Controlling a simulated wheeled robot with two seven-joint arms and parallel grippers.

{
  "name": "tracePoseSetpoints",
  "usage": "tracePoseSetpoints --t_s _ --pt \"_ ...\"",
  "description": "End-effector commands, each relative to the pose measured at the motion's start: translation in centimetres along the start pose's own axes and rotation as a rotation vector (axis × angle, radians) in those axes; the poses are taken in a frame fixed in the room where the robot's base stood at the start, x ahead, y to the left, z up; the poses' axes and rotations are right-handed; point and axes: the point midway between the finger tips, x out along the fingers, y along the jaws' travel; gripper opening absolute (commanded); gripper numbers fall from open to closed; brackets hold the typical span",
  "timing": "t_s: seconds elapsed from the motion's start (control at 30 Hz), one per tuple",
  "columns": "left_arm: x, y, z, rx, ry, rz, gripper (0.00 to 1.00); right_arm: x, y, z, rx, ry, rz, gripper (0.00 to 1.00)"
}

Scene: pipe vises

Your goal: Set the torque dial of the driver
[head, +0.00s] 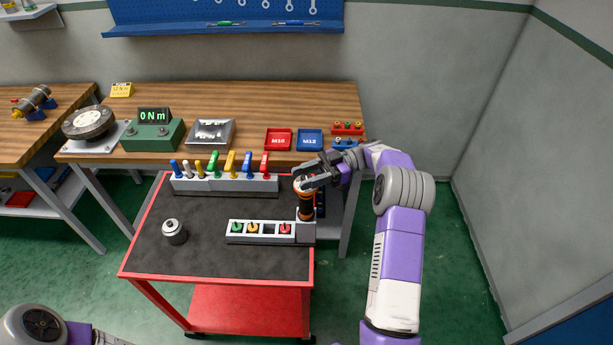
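The driver (306,206), an upright black and orange tool, stands in a grey holder at the right end of the red cart. My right gripper (305,179) is at the driver's top end, with its fingers beside or around the light-coloured top. The fingers partly hide that top, so I cannot tell whether they are closed on it. The dial's marks are too small to read. My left arm shows only at the bottom left corner, and its gripper is out of view.
The cart's black mat (205,256) carries a rack of coloured bits (225,184), a low tray with coloured pieces (258,231) and a grey cylinder (174,232). The bench behind holds a green meter reading 0 Nm (154,130), a red M10 tray (279,139) and a blue M12 tray (310,139).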

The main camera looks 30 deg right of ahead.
Motion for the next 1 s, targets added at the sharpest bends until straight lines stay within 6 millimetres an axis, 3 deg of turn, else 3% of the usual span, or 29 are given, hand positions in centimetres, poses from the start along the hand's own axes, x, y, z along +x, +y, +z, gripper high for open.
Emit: tracePoseSetpoints --t_s 0.43,0.8,1.0 --pt "0.0 0.0 0.0 0.0 0.0 0.0 0.43 -0.6 0.0 0.2 0.004 -0.002 0.002 0.54" --pt "-0.8 0.3 0.0 0.0 0.0 0.0 0.43 -5.4 0.0 0.1 0.001 0.0 0.006 0.54" --pt "-1.1 0.4 0.1 0.0 0.0 0.0 0.43 -6.6 0.0 0.1 0.002 0.0 -0.003 0.54"
